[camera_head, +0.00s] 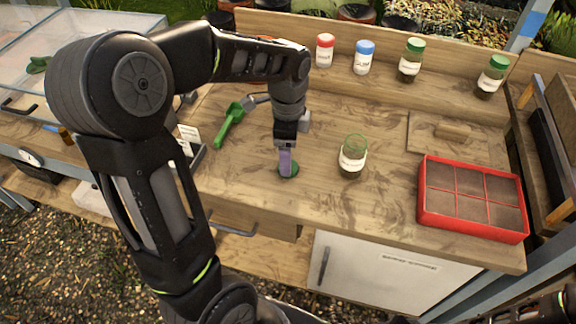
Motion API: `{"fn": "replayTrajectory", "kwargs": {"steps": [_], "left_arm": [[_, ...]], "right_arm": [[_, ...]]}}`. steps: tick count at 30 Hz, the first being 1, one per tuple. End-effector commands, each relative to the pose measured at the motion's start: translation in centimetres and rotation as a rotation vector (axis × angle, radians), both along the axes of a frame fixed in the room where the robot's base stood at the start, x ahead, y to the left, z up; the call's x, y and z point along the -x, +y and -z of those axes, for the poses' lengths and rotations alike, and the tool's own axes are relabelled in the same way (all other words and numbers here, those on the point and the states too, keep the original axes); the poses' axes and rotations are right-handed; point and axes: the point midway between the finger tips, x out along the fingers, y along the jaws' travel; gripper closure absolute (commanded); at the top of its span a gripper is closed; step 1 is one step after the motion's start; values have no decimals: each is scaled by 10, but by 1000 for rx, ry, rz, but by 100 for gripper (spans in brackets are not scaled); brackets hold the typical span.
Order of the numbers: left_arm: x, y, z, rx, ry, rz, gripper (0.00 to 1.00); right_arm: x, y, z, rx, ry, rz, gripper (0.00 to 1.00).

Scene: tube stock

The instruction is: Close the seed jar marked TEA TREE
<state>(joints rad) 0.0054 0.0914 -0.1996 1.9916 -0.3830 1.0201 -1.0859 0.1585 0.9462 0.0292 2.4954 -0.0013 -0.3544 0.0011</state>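An open glass jar (352,158) with a white label and dark contents in its lower part stands upright on the wooden bench, with no lid on it. Its label is too small to read. A green lid (289,171) is to the left of the jar, at the bench top. My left gripper (285,164) points down at the lid, its fingertips touching or just over it. The fingers are seen edge-on, so their grip is unclear. My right gripper is out of view.
Lidded jars, red (325,50), blue (364,57) and two green (411,60), stand on the back shelf. A red seed tray (422,205) is at right, a wooden board (480,149) behind it. A green trowel (230,123) lies left. Bench around the open jar is clear.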

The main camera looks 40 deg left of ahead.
Motion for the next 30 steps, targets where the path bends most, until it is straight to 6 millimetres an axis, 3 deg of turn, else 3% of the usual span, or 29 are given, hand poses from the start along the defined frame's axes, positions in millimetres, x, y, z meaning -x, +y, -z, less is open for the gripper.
{"fn": "replayTrajectory", "kwargs": {"steps": [9, 27, 30], "left_arm": [[1, -1, 38, 0, 4, 1, 28], [1, -1, 40, 0, 1, 0, 28], [1, -1, 40, 0, 1, 0, 35]], "right_arm": [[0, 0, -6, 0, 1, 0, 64], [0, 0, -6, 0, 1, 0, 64], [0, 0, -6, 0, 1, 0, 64]]}}
